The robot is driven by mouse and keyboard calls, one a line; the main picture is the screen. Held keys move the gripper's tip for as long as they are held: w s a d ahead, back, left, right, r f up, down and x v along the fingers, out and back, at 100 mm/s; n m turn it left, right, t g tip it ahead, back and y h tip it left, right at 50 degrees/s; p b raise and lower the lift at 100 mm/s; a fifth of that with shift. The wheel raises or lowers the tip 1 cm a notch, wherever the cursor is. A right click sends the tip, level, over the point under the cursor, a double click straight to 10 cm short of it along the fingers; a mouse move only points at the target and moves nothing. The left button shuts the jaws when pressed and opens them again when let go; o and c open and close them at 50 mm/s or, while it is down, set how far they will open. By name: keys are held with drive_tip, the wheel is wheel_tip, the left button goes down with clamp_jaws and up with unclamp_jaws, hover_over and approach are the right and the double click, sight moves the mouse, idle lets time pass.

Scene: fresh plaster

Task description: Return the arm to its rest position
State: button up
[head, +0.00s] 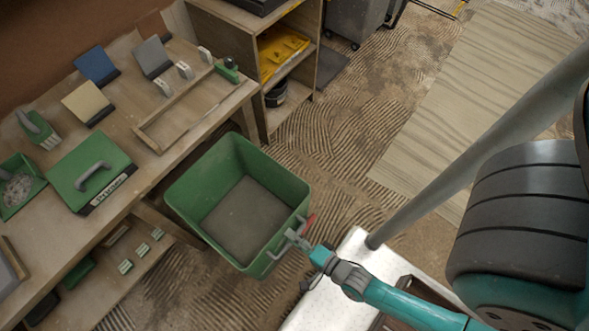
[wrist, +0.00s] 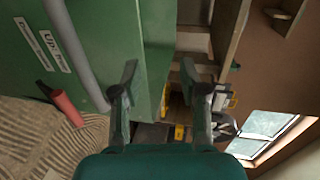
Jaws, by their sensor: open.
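My gripper (head: 287,243) is at the near right side of a green bin (head: 188,190), by its rim, at the end of my teal arm. It also shows in the wrist view (wrist: 160,88), its two dark fingers spread apart with nothing held between them. The bin's green wall (wrist: 105,30) fills the upper left there, with white labels and a grey tube-like bar. I cannot tell whether a finger touches the bin. A red grip (head: 309,224) shows beside the gripper and at the left of the wrist view (wrist: 68,108). The bin stands on the floor and looks empty inside.
A wooden workbench (head: 150,180) on the left carries trowels, a green case (head: 90,172) and a wooden frame. An open cabinet (head: 240,40) stands behind the bin. The ridged brown floor (head: 350,130) right of the bin is clear.

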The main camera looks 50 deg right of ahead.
idle(0.3)
drive_tip(key=s+r+n, duration=0.3)
drive_tip(key=r+n, duration=0.3)
drive_tip(key=r, duration=0.3)
drive_tip(key=s+r+n, duration=0.4)
drive_tip(key=r+n, duration=0.2)
drive_tip(key=r, duration=0.2)
drive_tip(key=s+r+n, duration=0.4)
drive_tip(key=r+n, duration=0.2)
drive_tip(key=r, duration=0.3)
drive_tip(key=shift+r+g, duration=0.35)
drive_tip(key=shift+g, duration=0.05)
drive_tip(key=shift+d, duration=0.2)
